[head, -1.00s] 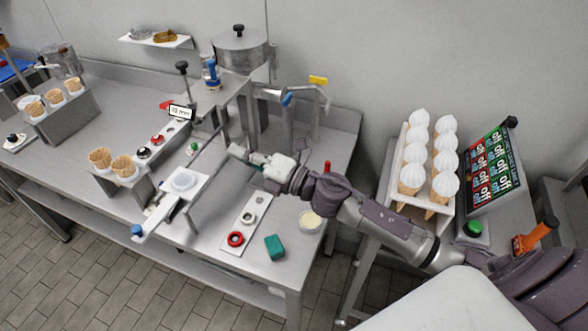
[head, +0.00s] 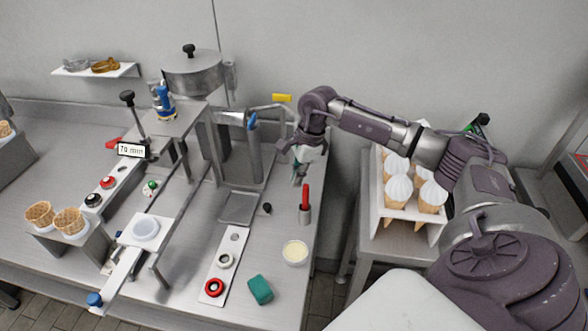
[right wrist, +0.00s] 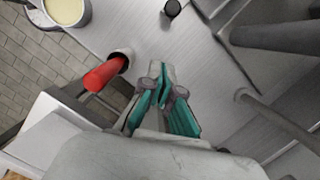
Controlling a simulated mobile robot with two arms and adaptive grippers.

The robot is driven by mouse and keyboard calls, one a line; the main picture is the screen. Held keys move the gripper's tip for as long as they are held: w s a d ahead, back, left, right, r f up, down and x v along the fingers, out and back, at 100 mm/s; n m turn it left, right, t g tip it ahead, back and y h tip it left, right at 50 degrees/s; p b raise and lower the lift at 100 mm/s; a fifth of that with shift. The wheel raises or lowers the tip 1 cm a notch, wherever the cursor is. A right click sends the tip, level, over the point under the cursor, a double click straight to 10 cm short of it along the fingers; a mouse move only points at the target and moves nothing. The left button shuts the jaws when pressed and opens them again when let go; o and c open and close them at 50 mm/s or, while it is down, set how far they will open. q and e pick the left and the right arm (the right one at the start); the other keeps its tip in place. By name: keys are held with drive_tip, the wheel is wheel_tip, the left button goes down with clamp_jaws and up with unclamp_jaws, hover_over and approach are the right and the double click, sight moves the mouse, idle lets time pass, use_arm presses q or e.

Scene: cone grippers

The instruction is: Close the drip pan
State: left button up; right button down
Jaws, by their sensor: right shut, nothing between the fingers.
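A flat square metal plate that looks like the drip pan (head: 238,208) sits low at the foot of the steel frame in the head view. A small black knob (head: 267,208) is just to its right. The knob also shows at the top of the right wrist view (right wrist: 173,8). I cannot tell whether it is joined to the pan. My right gripper (head: 297,180), with teal finger pads, points down above the table, right of and behind the knob. Its fingertips (right wrist: 160,85) are together and empty. My left gripper is out of view.
A red-handled tool in a metal holder (head: 305,205) stands close to my right gripper. A cream-filled cup (head: 295,252) and a green block (head: 260,289) lie nearer the front. A rack of white-topped cones (head: 390,215) is at the right. Steel posts (head: 254,150) rise behind the pan.

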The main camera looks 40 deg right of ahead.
sight(226, 202)
drive_tip(key=p+x, duration=0.1)
drive_tip(key=x, duration=0.4)
drive_tip(key=shift+a+f, duration=0.2)
drive_tip(key=shift+f, duration=0.1)
drive_tip(key=a+p, duration=0.1)
drive_tip(key=w+a+p, duration=0.1)
drive_tip(key=a, duration=0.1)
drive_tip(key=shift+w+f, duration=0.2)
drive_tip(key=shift+w, duration=0.05)
drive_tip(key=shift+w+a+f, duration=0.1)
drive_tip(key=shift+a+f, duration=0.05)
drive_tip(key=shift+a, duration=0.15)
drive_tip(key=w+a+b, duration=0.6)
drive_tip(key=w, duration=0.1)
drive_tip(key=w+a+b, duration=0.3)
drive_tip(key=shift+w+f+b, duration=0.35)
drive_tip(key=shift+w+a+r, duration=0.15)
drive_tip(key=shift+w+a, duration=0.15)
drive_tip(key=shift+r, duration=0.3)
